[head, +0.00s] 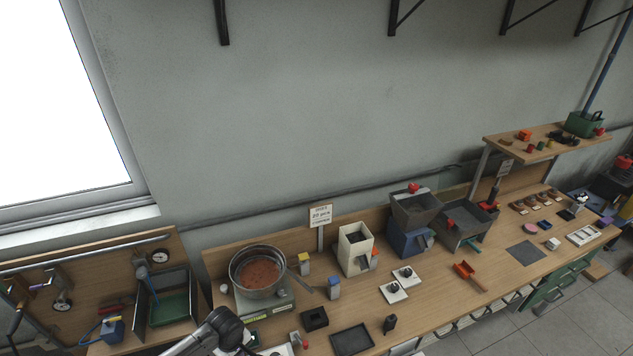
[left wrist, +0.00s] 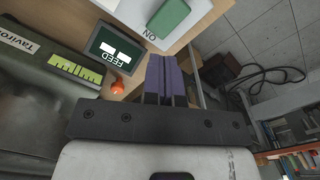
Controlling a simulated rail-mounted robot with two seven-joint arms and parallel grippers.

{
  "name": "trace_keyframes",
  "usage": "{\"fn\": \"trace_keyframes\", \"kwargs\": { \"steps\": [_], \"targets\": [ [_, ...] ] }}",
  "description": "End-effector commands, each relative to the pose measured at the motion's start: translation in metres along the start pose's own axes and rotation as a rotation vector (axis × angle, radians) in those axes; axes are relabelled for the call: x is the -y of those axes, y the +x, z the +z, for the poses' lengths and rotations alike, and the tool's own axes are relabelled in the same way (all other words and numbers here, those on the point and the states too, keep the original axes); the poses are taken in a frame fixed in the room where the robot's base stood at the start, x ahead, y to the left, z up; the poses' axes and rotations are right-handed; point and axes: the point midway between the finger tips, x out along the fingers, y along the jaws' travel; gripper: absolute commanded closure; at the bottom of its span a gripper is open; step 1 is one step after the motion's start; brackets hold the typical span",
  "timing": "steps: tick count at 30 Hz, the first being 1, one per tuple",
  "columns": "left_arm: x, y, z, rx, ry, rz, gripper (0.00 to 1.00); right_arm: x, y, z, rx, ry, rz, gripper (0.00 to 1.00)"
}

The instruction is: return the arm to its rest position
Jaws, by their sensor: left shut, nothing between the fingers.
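My left gripper (left wrist: 166,62) shows in the left wrist view as two purple fingers pressed together with nothing between them. Its tips point toward a wooden bench edge with a green block (left wrist: 168,17) beyond; I cannot tell whether they touch anything. In the head view a grey and black link of my own arm (head: 215,330) shows at the bottom edge, left of centre, below the metal bowl; no fingers can be made out there. My right gripper is in neither view.
A dark FEED panel (left wrist: 116,50) and an orange knob (left wrist: 117,87) lie close left of the fingers. In the head view the bench holds a metal bowl (head: 258,292) of reddish material, a white hopper (head: 355,262) and a blue-based hopper (head: 408,240).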

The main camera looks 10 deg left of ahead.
Motion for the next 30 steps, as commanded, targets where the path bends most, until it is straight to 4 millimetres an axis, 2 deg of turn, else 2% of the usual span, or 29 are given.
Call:
{"fn": "trace_keyframes", "kwargs": {
  "steps": [4, 8, 11, 14, 17, 18, 20, 21, 22, 24, 26, 27, 30],
  "targets": [
    [0.000, 0.000, 0.000, 0.000, 0.073, 0.000, 1.00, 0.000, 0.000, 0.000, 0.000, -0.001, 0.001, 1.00],
    [0.003, 0.000, -0.001, -0.001, 0.288, -0.018, 1.00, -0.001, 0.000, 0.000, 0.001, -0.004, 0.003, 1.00],
    [0.006, -0.002, -0.007, -0.040, 0.548, -0.056, 1.00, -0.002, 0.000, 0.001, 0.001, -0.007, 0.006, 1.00],
    [-0.006, -0.023, -0.001, -0.126, 0.883, -0.072, 1.00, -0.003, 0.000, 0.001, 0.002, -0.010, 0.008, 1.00],
    [-0.034, -0.073, 0.008, -0.280, 1.213, -0.048, 1.00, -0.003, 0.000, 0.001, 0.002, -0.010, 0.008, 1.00],
    [-0.048, -0.100, 0.016, -0.359, 1.326, -0.026, 1.00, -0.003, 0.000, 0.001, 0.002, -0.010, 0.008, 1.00],
    [-0.065, -0.139, 0.029, -0.471, 1.450, 0.007, 1.00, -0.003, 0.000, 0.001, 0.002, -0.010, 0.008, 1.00],
    [-0.071, -0.165, 0.041, -0.546, 1.520, 0.029, 1.00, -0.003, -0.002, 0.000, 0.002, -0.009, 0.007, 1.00],
    [-0.073, -0.181, 0.051, -0.597, 1.564, 0.047, 1.00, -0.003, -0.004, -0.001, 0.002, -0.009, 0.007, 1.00],
    [-0.069, -0.216, 0.073, -0.702, 1.624, 0.090, 1.00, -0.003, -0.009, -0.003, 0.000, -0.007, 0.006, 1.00],
    [-0.057, -0.241, 0.091, -0.774, 1.633, 0.132, 1.00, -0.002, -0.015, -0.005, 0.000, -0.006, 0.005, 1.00],
    [-0.044, -0.254, 0.103, -0.805, 1.615, 0.166, 1.00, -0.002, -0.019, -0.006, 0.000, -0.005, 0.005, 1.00],
    [-0.007, -0.276, 0.121, -0.839, 1.516, 0.242, 1.00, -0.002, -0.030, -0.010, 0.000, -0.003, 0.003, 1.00]
  ]
}}
